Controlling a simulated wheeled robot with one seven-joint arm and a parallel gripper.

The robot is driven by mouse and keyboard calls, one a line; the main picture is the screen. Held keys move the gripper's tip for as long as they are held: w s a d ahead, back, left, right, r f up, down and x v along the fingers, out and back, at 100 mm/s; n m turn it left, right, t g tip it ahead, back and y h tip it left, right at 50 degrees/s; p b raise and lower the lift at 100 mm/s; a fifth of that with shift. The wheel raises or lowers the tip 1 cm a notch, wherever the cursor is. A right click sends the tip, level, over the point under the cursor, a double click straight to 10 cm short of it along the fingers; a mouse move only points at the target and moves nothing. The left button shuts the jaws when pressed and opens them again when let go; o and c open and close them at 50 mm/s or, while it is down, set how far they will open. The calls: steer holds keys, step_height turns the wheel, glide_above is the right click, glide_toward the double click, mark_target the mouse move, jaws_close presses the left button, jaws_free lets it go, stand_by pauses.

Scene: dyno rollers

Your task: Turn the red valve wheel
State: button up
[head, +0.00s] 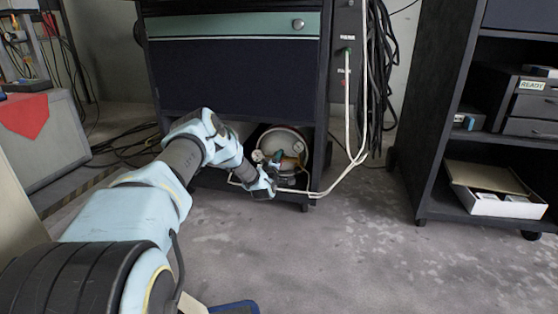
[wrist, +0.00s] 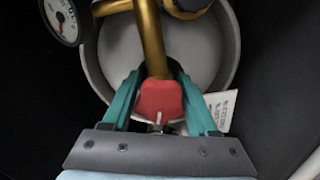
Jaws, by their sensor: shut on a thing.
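The red valve wheel (wrist: 160,98) shows in the wrist view at the end of a brass pipe (wrist: 151,40). My gripper (wrist: 159,78) has one teal finger on each side of the wheel and is shut on it. In the head view my gripper (head: 277,160) reaches into the low opening of the dark cabinet, in front of a pale round tank (head: 286,138). The wheel cannot be made out clearly there, as my gripper and wrist cover that spot.
A round dial gauge (wrist: 61,20) sits at the upper left of the wrist view, with a white tag (wrist: 222,108) at right. The dark cabinet (head: 240,75) encloses the opening. White cables (head: 347,120) hang at its right side. A dark shelf (head: 440,130) stands farther right.

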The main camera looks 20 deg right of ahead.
stand_by(0.3)
steer(key=o, duration=1.4)
steer(key=shift+c, duration=0.2)
steer(key=p+v, duration=0.5)
steer(key=v, duration=0.5)
steer(key=shift+s+a, duration=0.15)
steer(key=shift+s, duration=0.25)
steer(key=shift+r, duration=0.1)
